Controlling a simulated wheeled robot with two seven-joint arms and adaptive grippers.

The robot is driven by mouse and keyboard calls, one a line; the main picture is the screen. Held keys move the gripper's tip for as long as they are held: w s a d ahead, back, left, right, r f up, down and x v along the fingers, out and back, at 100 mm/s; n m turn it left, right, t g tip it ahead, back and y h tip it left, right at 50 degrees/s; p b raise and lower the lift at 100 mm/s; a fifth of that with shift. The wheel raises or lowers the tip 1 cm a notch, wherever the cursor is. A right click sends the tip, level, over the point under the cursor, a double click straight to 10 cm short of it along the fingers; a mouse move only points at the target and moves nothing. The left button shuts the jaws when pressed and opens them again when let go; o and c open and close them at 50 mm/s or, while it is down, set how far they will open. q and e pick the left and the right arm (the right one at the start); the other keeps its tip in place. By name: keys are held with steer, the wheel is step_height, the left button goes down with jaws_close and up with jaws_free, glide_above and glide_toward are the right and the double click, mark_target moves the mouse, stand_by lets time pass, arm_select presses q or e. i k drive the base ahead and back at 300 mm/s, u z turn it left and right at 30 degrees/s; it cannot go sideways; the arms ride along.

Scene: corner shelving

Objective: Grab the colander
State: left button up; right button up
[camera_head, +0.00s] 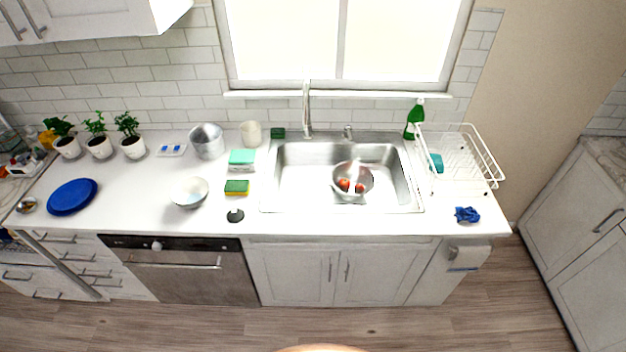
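A round metal colander (341,191) sits in the right part of the sink (290,185). Several small red items (345,184) lie inside it, and something pale shows above its far side. Neither of my grippers shows in the head view. The colander stands apart from me, across the floor and behind the counter's front edge.
The tap (306,108) stands behind the sink. A white dish rack (462,160), a green bottle (414,120) and a blue cloth (467,214) are to its right. A bowl (190,193) and sponges (237,188) are to its left. The floor (200,325) in front is clear.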

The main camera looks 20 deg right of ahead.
mark_target(350, 166)
steer(key=u, duration=0.2)
steer(key=i, duration=0.6)
steer(key=z, duration=0.75)
steer(key=i, duration=0.4)
steer(key=z, duration=0.45)
